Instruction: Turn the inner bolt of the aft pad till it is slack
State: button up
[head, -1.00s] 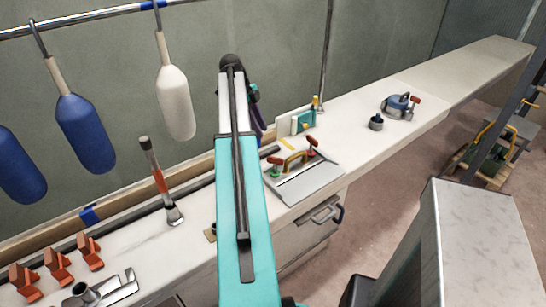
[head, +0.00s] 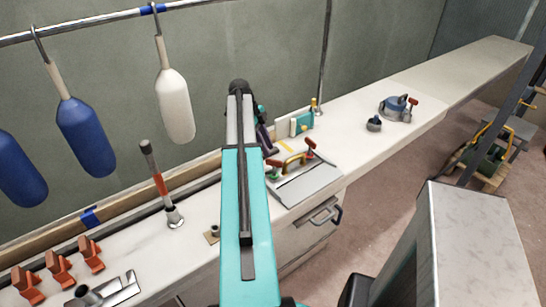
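I cannot tell for sure which fitting is the aft pad. A grey plate (head: 308,184) on the bench has a yellow handle and red-topped knobs (head: 310,144) along its back. Farther along, a round blue-grey fitting (head: 393,110) has a red-topped lever (head: 412,102). My gripper (head: 265,138) shows only as a dark and teal part behind my teal arm, above the bench and near the grey plate's back left. Its fingertips are mostly hidden, so its opening is unclear. No contact with a bolt can be made out.
A small dark knob (head: 374,125) stands on the bench. A red-handled tool (head: 159,184) stands at left, with orange clamps (head: 58,267) and a metal fitting (head: 108,290) nearer. Blue and white fenders (head: 176,105) hang from a rail. The far bench (head: 460,70) is clear.

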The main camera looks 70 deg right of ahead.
aim_at(273, 160)
jog(key=shift+p+x, duration=0.65)
jog(key=shift+x, duration=2.55)
jog(key=shift+c, duration=0.3)
grip_shut()
